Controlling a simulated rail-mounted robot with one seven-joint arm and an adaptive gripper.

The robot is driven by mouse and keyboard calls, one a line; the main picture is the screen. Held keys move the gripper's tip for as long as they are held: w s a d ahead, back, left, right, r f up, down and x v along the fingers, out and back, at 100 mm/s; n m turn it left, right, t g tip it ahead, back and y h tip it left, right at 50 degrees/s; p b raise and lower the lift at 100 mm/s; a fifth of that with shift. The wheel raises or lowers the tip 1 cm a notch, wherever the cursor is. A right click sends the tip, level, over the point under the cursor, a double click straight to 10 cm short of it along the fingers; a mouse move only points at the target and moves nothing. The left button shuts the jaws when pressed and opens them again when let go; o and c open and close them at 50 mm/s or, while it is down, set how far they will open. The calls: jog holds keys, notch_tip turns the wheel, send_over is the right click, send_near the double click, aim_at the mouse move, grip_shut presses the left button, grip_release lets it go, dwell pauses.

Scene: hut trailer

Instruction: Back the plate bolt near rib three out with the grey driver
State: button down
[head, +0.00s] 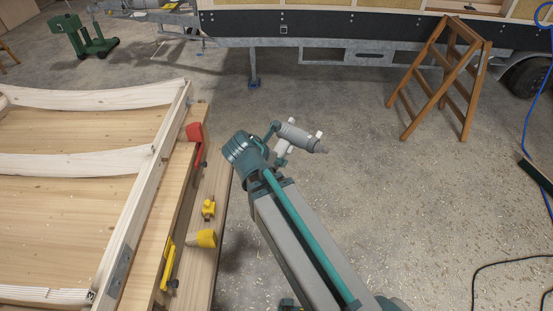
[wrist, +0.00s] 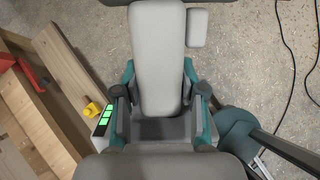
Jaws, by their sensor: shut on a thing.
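The grey driver (head: 298,137) is in my gripper (head: 272,136), off the bench and over open floor. Its dark nose points to the right in the head view. In the wrist view the pale driver body (wrist: 158,60) lies between the fingers of my gripper (wrist: 160,98), which are shut on it. A wooden panel (head: 60,220) with pale curved ribs lies at left. A flat grey metal plate (head: 121,270) is on its edge timber, near the lowest visible rib (head: 45,294).
A wooden stepladder (head: 445,75) stands at upper right. A black cable (head: 478,285) lies at lower right. The floor right of the bench is open.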

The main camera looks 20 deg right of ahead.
jog(key=shift+d+r, duration=0.1)
jog(key=shift+d, duration=0.05)
jog(key=shift+a+y, duration=0.2)
jog(key=shift+y, duration=0.1)
jog(key=a, duration=0.2)
jog(key=a+g+y, duration=0.1)
jog(key=shift+w+f+b, duration=0.25)
jog(key=shift+f+b, duration=0.05)
jog(key=shift+f, duration=0.05)
jog(key=shift+m+g, duration=0.3)
jog(key=shift+g, duration=0.1)
jog(key=f, duration=0.1)
jog(key=a+f, duration=0.2)
jog(key=shift+s+a+f, duration=0.1)
jog(key=shift+s+a, duration=0.15)
jog(key=s+a+f+m+g+b, duration=0.1)
jog(key=s+a+f+m+g, duration=0.4)
jog(key=a+f+m, duration=0.6)
jog(key=s+a+f+m+y, duration=0.2)
jog(key=s+a+m, duration=0.4)
jog(key=a+m, duration=0.1)
jog(key=s+a+f+m+y, duration=0.2)
jog(key=s+a+m+y, duration=0.1)
jog(key=s+a+m, duration=0.3)
jog(key=shift+a+f+m, duration=0.35)
jog(key=shift+a+m, duration=0.85)
jog(key=shift+m, duration=1)
